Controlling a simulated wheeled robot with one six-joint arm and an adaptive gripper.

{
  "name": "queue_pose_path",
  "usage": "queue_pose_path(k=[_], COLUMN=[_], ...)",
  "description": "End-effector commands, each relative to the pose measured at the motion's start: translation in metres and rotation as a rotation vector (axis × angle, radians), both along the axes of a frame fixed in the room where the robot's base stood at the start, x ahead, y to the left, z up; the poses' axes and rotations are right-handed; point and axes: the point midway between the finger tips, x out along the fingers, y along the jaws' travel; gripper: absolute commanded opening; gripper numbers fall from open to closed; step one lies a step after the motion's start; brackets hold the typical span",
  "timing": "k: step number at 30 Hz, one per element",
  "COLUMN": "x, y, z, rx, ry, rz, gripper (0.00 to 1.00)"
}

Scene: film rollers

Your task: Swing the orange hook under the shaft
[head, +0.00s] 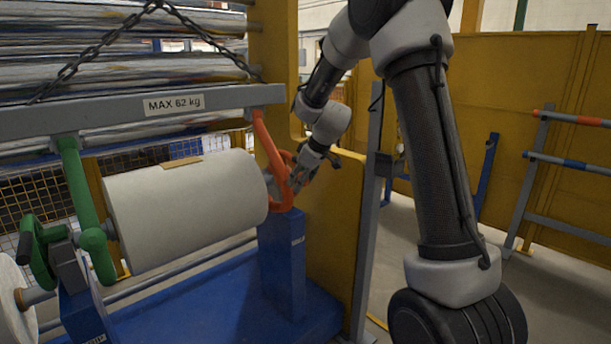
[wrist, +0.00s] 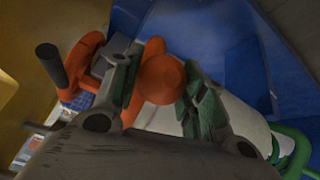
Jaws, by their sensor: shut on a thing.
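The orange hook (head: 268,150) hangs from the right part of the grey beam, beside the right end of the white film roll (head: 185,208). Its rounded orange end (wrist: 162,78) sits between my fingers in the wrist view. My gripper (head: 299,178) is shut on the orange hook, and its fingers (wrist: 160,80) show green inner pads. The grey shaft (head: 271,184) shows a little at the roll's right end. My gripper and the hook's curve partly hide that end, so I cannot tell whether the hook is under the shaft. The green hook (head: 80,195) hangs at the roll's left end.
The grey beam (head: 215,98), labelled MAX 62 kg, hangs on chains above the roll. A blue stand (head: 282,262) rises below the orange hook. A yellow panel (head: 340,225) stands close to the right of my gripper. Film rolls are stacked behind the beam.

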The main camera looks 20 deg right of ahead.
Motion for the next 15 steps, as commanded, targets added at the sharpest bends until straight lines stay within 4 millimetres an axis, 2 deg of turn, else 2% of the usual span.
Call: queue_pose_path(k=[1,7,15], x=[0.009,0.037,0.067], y=[0.002,0.01,0.021], z=[-0.01,-0.043,-0.07], rx=[-0.001,-0.001,-0.002], ry=[0.008,0.009,0.006], rz=[0.001,0.002,0.002], gripper=[0.0,0.0,0.0])
